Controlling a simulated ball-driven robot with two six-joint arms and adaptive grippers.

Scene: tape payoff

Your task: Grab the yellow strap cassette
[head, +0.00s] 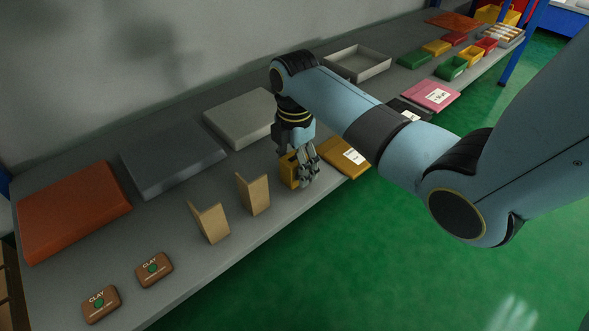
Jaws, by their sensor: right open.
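A small upright yellow block (288,172), which looks like the yellow strap cassette, stands near the front edge of the grey shelf. My right gripper (309,172) points down right at it, open. Its fingers cover the block's right part, and I cannot tell whether they touch it. My left gripper is not in view.
A flat yellow item with a white label (346,158) lies right of the gripper, with a pink one (430,95) further right. A grey slab (240,118) lies behind.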

